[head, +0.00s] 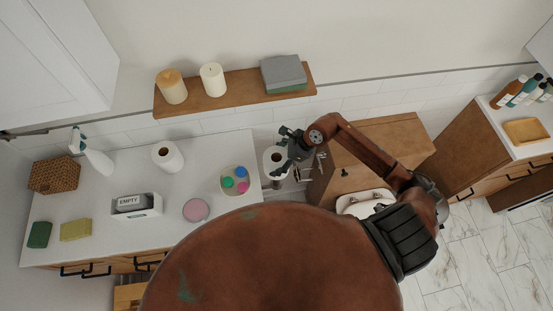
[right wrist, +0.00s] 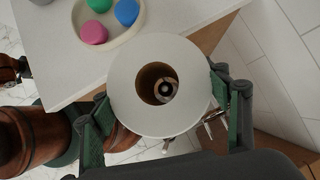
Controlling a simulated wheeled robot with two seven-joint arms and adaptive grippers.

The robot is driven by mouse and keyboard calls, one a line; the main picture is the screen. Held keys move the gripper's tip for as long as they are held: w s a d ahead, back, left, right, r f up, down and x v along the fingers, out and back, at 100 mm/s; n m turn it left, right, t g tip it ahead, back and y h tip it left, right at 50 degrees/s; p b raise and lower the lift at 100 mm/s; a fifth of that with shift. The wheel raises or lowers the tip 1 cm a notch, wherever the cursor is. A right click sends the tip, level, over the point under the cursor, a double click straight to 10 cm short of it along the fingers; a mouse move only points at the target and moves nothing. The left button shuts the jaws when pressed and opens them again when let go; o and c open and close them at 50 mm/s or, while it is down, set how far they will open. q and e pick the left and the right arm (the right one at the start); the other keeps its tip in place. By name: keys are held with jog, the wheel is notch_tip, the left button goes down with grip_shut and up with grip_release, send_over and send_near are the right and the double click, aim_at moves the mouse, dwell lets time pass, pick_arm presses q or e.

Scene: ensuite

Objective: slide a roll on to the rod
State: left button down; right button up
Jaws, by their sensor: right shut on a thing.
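A white paper roll (head: 268,168) is held upright in my right gripper (head: 286,156), just past the right end of the white counter. In the right wrist view the roll (right wrist: 188,117) sits between the two green-sided fingers of the gripper (right wrist: 170,105), its open core facing the camera. A round metallic rod end (right wrist: 166,89) shows inside the core, a little off its centre. I cannot tell how far the rod reaches into the roll. A second white roll (head: 168,160) stands on the counter. My left gripper is not in view.
The white counter (head: 135,170) holds a round tray (head: 226,184) of coloured pieces, a pink dish (head: 197,211), a box marked EMPTY (head: 136,205) and a spray bottle (head: 96,158). A wooden shelf (head: 236,88) with candles is above. A wooden cabinet (head: 385,145) stands right.

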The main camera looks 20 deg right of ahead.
jog(key=shift+f, duration=0.3)
jog(key=o, duration=1.3)
jog(key=v, duration=1.2)
